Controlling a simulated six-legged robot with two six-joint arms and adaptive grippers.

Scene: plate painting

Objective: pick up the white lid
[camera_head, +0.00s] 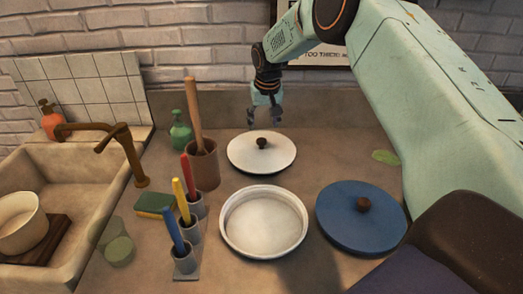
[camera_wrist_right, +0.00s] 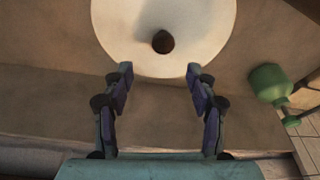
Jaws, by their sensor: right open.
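The white lid (camera_head: 262,158) is a round disc with a dark brown knob (camera_head: 262,143). It lies flat on the counter behind the white dish. In the right wrist view the lid (camera_wrist_right: 120,35) fills the top centre, with its knob (camera_wrist_right: 163,42) facing the camera. My right gripper (camera_head: 264,119) is above and just behind the lid's far edge, apart from the knob. In the wrist view its two fingers (camera_wrist_right: 160,78) are spread with nothing between them, and the knob lies beyond the fingertips. My left gripper is not in view.
A white round dish (camera_head: 263,225) stands in front of the lid, with a blue lid (camera_head: 350,222) to its right. A brown cup (camera_head: 206,165) with a wooden handle and coloured brushes (camera_head: 180,203) stand left. A green bottle (camera_head: 180,133) is at the back left.

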